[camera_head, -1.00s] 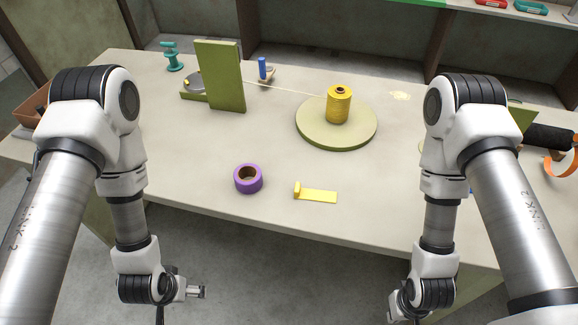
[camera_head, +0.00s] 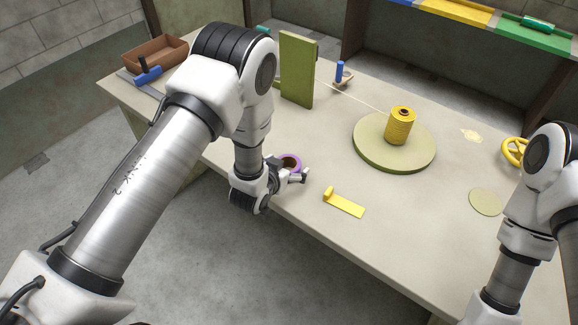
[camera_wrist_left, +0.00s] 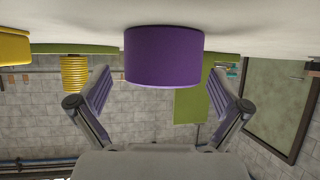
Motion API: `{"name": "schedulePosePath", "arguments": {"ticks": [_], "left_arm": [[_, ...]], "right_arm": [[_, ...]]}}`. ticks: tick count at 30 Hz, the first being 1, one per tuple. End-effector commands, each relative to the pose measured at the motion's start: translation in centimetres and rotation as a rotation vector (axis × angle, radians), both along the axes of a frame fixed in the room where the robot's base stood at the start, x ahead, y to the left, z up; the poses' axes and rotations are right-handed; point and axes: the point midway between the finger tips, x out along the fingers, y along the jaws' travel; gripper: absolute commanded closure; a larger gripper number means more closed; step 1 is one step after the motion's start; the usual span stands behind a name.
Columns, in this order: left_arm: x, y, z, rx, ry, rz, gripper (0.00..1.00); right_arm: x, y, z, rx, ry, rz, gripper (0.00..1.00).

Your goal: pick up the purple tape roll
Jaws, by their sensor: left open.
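The purple tape roll (camera_head: 290,162) lies on the table near its front edge, partly hidden behind my left gripper in the head view. My left gripper (camera_head: 304,176) is low at the table's front edge, right by the roll. In the left wrist view the purple tape roll (camera_wrist_left: 163,56) appears large, between the two spread fingers of my left gripper (camera_wrist_left: 160,100). The fingers are open, with a gap on each side of the roll. My right arm is at the right edge of the head view; its gripper is out of the picture.
A yellow L-shaped piece (camera_head: 344,203) lies right of the roll. A yellow thread spool (camera_head: 400,126) stands on a round green disc (camera_head: 372,154). A green upright panel (camera_head: 298,70) stands behind the roll. A brown box (camera_head: 154,52) is at the back left.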

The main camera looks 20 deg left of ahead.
Motion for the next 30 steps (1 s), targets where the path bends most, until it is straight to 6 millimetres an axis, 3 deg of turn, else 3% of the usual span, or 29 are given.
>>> {"name": "schedulePosePath", "arguments": {"ticks": [2, 7, 20, 29, 30], "left_arm": [[0.0, 0.0, 0.0, 0.000, 0.000, 0.000, 0.04], [0.0, 0.0, 0.0, -0.001, 0.000, 0.000, 0.63], [0.0, 0.0, 0.3, 0.000, 0.000, 0.000, 0.63], [0.0, 0.0, 3.5, 0.001, -0.004, 0.000, 0.63], [-0.7, 0.7, 3.3, -0.001, 0.002, 0.004, 0.63]], "right_arm": [[0.0, 0.0, 0.0, 0.000, 0.000, 0.000, 1.00], [0.0, 0.0, 0.0, 0.000, 0.000, 0.000, 1.00], [0.0, 0.0, -0.2, 0.000, 0.000, 0.000, 1.00], [0.0, 0.0, -1.7, 0.000, 0.000, 0.000, 1.00], [0.0, 0.0, -1.9, 0.000, 0.000, 0.000, 1.00]]}}
